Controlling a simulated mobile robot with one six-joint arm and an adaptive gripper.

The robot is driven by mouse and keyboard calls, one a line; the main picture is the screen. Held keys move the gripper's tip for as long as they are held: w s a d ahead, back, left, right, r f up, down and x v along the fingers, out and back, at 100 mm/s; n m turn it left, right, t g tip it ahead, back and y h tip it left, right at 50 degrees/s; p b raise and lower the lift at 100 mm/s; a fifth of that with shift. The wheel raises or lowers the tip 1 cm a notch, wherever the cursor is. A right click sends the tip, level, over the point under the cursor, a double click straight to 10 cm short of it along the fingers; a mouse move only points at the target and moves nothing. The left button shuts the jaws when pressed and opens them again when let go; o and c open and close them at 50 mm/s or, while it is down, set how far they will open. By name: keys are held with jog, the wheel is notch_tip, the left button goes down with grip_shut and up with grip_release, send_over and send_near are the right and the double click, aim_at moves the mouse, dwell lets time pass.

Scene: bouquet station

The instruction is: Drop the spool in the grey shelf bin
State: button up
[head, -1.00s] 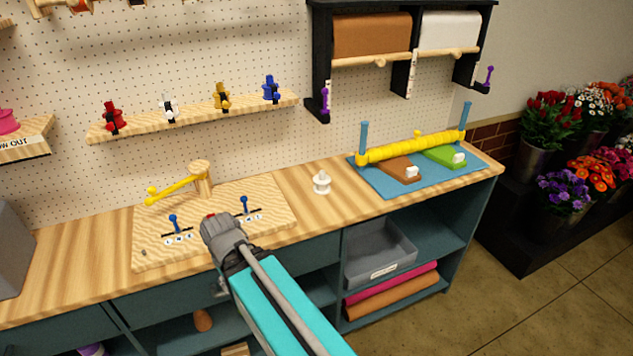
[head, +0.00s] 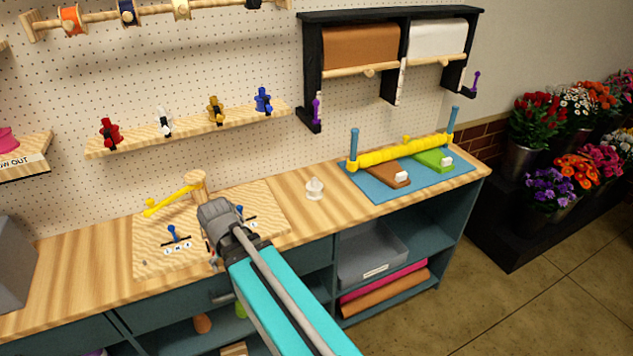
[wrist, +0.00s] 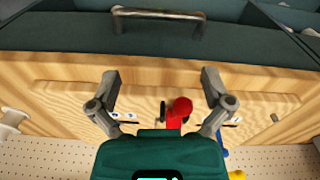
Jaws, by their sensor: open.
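A small white spool (head: 314,188) stands upright on the wooden counter, right of the lever board. A pale piece of it seems to show at the left edge of the wrist view (wrist: 12,122). The grey shelf bin (head: 362,278) sits on the open shelf under the counter at the right, with a label on its front; it looks empty. My gripper (wrist: 160,88) is open and empty over the front part of the board, left of the spool and apart from it. In the head view my gripper (head: 218,212) hides its own fingers.
A red-knobbed part (wrist: 180,105) shows between and below my fingers. The lever board (head: 155,250) carries blue levers and a yellow arm on a post. A blue mat (head: 375,192) with a yellow roller lies right of the spool. Counter around the spool is clear.

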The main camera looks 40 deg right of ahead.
jog(key=w+d+r+m+p, duration=0.2)
jog(key=w+d+r+p, duration=0.25)
jog(key=r+p, duration=0.2)
jog(key=m+t+h, duration=0.2)
jog(key=m+h, duration=0.2)
jog(key=m, duration=0.4)
send_near(314, 182)
jog(key=shift+d+r+p, duration=0.1)
jog(key=shift+r+p, duration=0.35)
jog(key=shift+r, duration=0.1)
jog(key=shift+f, duration=0.1)
jog(key=b+x, duration=0.8)
jog(key=shift+f, duration=0.25)
jog(key=shift+f, duration=0.1)
